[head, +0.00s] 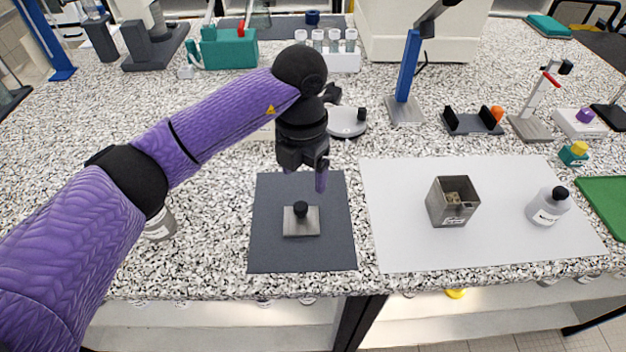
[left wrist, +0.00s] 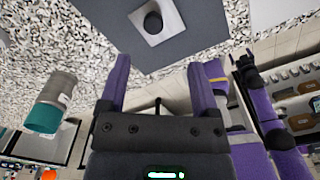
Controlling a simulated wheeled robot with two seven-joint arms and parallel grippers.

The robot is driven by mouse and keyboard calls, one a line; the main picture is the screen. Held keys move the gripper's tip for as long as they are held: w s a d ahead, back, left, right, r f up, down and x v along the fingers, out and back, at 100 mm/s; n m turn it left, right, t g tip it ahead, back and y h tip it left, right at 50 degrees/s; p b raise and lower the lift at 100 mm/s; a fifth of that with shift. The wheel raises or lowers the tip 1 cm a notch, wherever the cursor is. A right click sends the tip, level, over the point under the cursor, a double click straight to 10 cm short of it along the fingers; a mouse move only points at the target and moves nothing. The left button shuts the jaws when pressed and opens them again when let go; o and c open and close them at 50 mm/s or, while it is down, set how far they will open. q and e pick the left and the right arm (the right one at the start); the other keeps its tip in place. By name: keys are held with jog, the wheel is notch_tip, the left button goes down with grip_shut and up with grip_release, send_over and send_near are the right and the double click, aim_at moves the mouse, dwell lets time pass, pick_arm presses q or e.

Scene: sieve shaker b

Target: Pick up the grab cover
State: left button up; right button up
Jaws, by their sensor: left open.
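The grab cover (head: 300,226) is a square grey metal plate with a round black knob on top. It lies flat on a dark grey mat (head: 265,245) near the table's front edge. In the left wrist view the cover (left wrist: 173,28) shows at the top, beyond the fingertips. My left gripper (head: 305,181) has purple fingers and hangs above the mat, just behind and above the cover. In the left wrist view the left gripper (left wrist: 158,75) is open with nothing between its fingers.
A square grey open box (head: 453,203) with contents and a white bottle (head: 547,206) stand on a white mat (head: 400,245) to the right. A bottle (head: 159,224) stands left of the dark mat, partly behind my arm. Lab equipment lines the back.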

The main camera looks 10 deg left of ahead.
aim_at(300, 206)
pick_arm(q)
jog(key=shift+w, duration=0.45)
jog(key=shift+f, duration=0.4)
jog(key=f, duration=0.3)
jog(key=f+b, duration=0.1)
jog(key=f, duration=0.2)
jog(key=s+a+f+b, duration=0.1)
jog(key=f, duration=0.2)
pick_arm(e)
jog(key=shift+s+f, duration=0.15)
jog(key=shift+f, duration=0.75)
pick_arm(q)
jog(key=shift+r, duration=0.1)
grip_shut()
